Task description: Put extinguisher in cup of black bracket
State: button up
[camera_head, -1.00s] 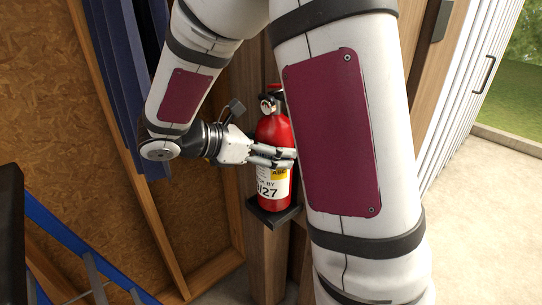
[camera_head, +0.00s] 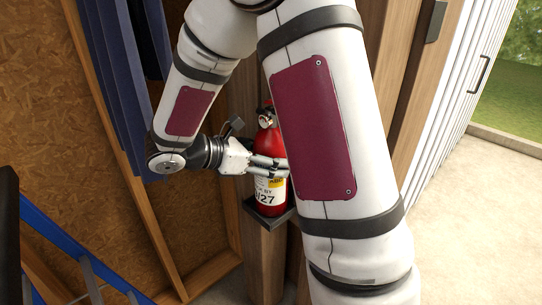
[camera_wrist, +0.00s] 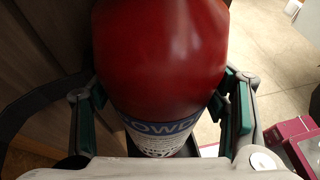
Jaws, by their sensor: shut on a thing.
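The red extinguisher (camera_head: 266,188) stands upright against the wooden post, its base at the black bracket (camera_head: 281,221). Its right side is partly hidden behind my arm. My gripper (camera_head: 268,167) is shut around the middle of its body from the left. In the wrist view the extinguisher (camera_wrist: 160,60) fills the space between my two green-padded fingers. The bracket's dark rim shows below and right of the base. I cannot tell whether the base is fully seated inside the cup.
A blue ladder (camera_head: 75,255) stands at the lower left. The wooden post (camera_head: 266,265) runs below the bracket. Open concrete floor (camera_head: 480,200) lies to the right.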

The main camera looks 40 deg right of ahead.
jog(key=o, duration=1.7)
jog(key=shift+f, duration=0.1)
jog(key=b+v, duration=0.1)
jog(key=v, duration=1.1)
jog(key=s+r+m+y, duration=0.2)
jog(key=s+m+y, duration=0.4)
jog(key=s, duration=0.5)
jog(key=shift+s+a+f+m+t+y, duration=0.1)
jog(key=shift+s+a+m+t+y, duration=1.1)
jog(key=shift+m, duration=0.45)
jog(key=shift+s+a+f+m+t+y, duration=0.1)
jog(key=shift+s+a+m+t+y, duration=1.05)
jog(key=shift+m, duration=0.45)
jog(key=shift+s+a+f+m+t+y, duration=0.1)
jog(key=shift+s+a+m+t+y, duration=1)
jog(key=shift+m+y, duration=0.4)
